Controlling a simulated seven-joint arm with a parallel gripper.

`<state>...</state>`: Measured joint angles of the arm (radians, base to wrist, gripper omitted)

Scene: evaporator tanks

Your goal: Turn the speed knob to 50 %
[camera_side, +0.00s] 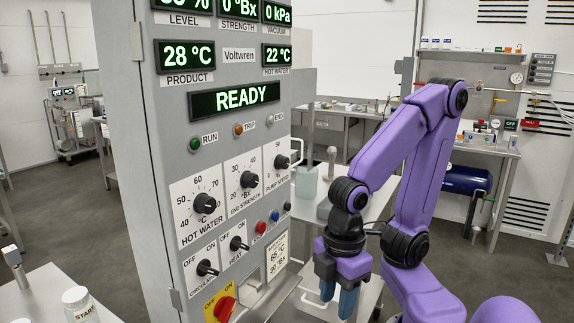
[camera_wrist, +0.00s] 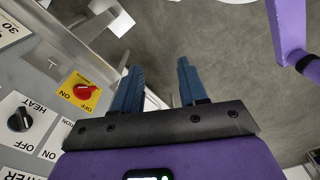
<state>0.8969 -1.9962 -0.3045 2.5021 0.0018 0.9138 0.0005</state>
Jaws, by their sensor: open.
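The pump speed knob (camera_side: 281,161) is a black knob on a white scale plate at the right of the grey control panel's knob row. A 50 mark shows above it; its exact setting is too small to read. My gripper (camera_side: 337,298) hangs to the right of the panel, well below the knob, with blue fingers pointing down. The gripper is open and empty, apart from the panel as far as I can see. In the wrist view my gripper (camera_wrist: 159,66) shows both fingers apart; the speed knob is not in that view.
The panel also carries the hot water knob (camera_side: 204,203), end strength knob (camera_side: 249,180), circulation switch (camera_side: 207,268), heat switch (camera_side: 238,243) and red main switch (camera_side: 224,309). A metal handle (camera_side: 296,151) stands out beside the speed knob. Grey floor (camera_wrist: 215,35) shows below my fingers.

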